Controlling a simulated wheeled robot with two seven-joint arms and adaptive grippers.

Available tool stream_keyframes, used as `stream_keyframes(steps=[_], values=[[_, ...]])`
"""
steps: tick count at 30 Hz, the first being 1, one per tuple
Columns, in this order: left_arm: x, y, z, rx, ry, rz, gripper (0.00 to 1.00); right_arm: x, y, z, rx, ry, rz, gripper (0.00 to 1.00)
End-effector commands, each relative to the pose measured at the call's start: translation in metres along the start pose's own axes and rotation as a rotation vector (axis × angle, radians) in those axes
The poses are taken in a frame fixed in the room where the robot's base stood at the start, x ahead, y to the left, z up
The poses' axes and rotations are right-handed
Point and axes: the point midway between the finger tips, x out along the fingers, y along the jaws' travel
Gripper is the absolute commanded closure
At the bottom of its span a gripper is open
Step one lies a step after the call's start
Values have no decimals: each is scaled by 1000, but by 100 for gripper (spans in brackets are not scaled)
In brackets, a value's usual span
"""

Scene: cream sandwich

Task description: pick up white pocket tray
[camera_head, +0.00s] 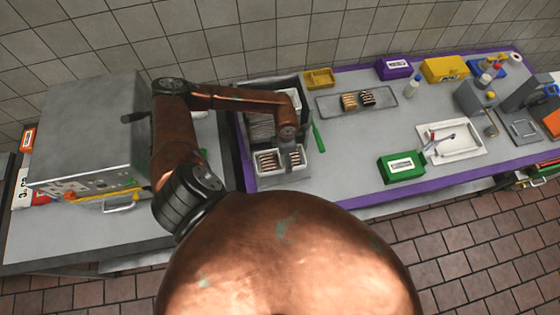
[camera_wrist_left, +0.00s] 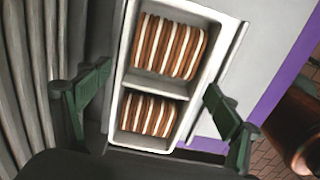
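The white pocket tray (camera_wrist_left: 158,91) is a rectangular tray with two pockets, each holding a row of brown-and-cream sandwich biscuits. It also shows in the head view (camera_head: 268,173) at the front left of the purple-edged counter, partly hidden by my left arm. My left gripper (camera_wrist_left: 159,78) is over the tray, its two dark green fingers spread apart, one on each side of it. The fingers do not visibly press on the tray. In the head view my left gripper (camera_head: 286,150) is small and partly hidden. My right gripper is in neither view.
A ribbed grey surface lies left of the tray in the wrist view. A green strip-like object (camera_head: 318,137) is right of my gripper. A grey tray (camera_head: 385,103) with food stands behind, and a green box (camera_head: 402,168) farther right. The mid-counter is clear.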

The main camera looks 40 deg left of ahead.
Motion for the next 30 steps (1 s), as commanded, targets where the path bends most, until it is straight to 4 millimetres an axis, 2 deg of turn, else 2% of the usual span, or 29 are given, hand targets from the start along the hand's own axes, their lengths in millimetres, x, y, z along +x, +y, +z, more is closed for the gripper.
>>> stream_keyframes(steps=[2, 16, 25, 30], values=[[0, 0, 0, 0, 0, 0, 23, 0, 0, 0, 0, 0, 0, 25], [-1, 0, 0, 0, 0, 1, 55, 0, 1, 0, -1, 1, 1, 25], [-3, 1, 0, 0, -1, 1, 55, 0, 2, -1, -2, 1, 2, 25], [-13, 2, 0, -1, -1, 3, 55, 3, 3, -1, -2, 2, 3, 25]])
